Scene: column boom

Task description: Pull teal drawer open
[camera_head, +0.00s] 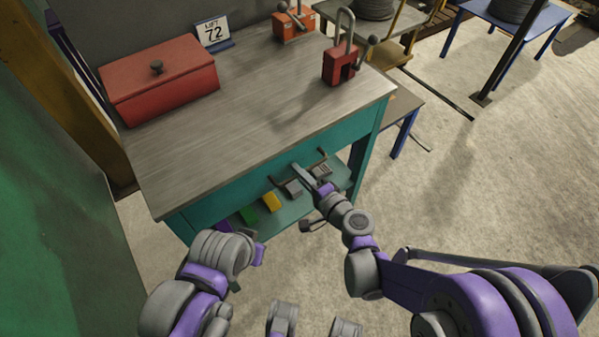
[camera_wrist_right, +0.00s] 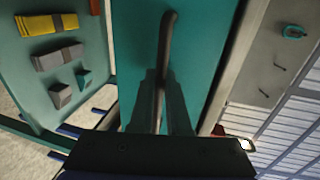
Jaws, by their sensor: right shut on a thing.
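The teal drawer (camera_head: 232,196) is in the front of the teal workbench, under its grey top, and looks flush with the frame. Its dark bar handle (camera_head: 322,154) sticks out toward me. My right gripper (camera_head: 303,176) is at the handle. In the right wrist view the drawer front (camera_wrist_right: 205,45) fills the middle, and the fingers of my right gripper (camera_wrist_right: 158,100) are shut on the handle (camera_wrist_right: 168,35), one on each side. My left gripper (camera_head: 258,252) is low in front of the bench, away from the drawer; its fingers cannot be made out.
On the bench top (camera_head: 250,110) are a red lidded box (camera_head: 160,82), a number 72 sign (camera_head: 213,31) and a red block with a shackle (camera_head: 340,66). A lower shelf holds yellow (camera_head: 271,202), green and grey pieces.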

